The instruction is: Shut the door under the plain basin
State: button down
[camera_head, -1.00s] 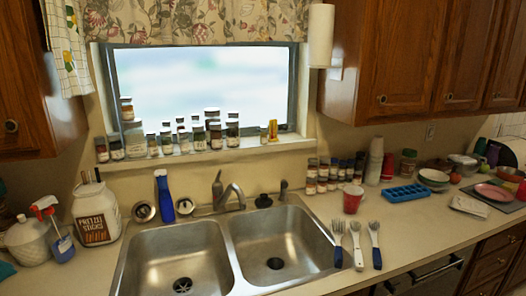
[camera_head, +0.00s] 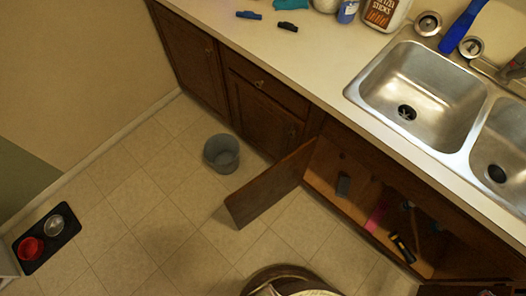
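The double sink shows at the upper right, with a left basin (camera_head: 421,95) and a right basin (camera_head: 503,140) that is cut off by the frame. Each has a dark drain; I cannot tell which one is the plain basin. Below the left basin, a brown wooden cabinet door (camera_head: 269,186) stands wide open, swung out over the floor from the left side of the opening. The cabinet interior (camera_head: 350,203) is exposed. A dark wooden panel (camera_head: 465,289) at the bottom right edge may be a second open door; it is mostly cut off. My gripper is not in view.
A grey bucket (camera_head: 221,153) stands on the tiles left of the open door. A black tray (camera_head: 47,238) with red and metallic bowls lies at far left. A round brown-rimmed thing (camera_head: 268,276) is cut off at the bottom edge. Floor (camera_head: 165,215) between is clear.

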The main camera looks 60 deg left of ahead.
aim_at(252, 199)
jog(key=k+j, duration=0.15)
jog(key=j, duration=0.2)
jog(key=k+j, duration=0.15)
jog(key=j, duration=0.2)
jog(key=k+j, duration=0.15)
jog(key=j, duration=0.2)
jog(key=k+j, duration=0.15)
jog(key=j, duration=0.25)
jog(key=k+j, duration=0.15)
jog(key=j, duration=0.2)
jog(key=k+j+u, duration=0.1)
jog(key=j, duration=0.25)
jog(key=k+j, duration=0.1)
jog(key=j, duration=0.4)
jog(key=k+l+u, duration=0.15)
jog(key=u, duration=0.2)
jog(key=k+l+u, duration=0.1)
jog(key=u, duration=0.25)
jog(key=k+u, duration=0.15)
jog(key=u, duration=0.2)
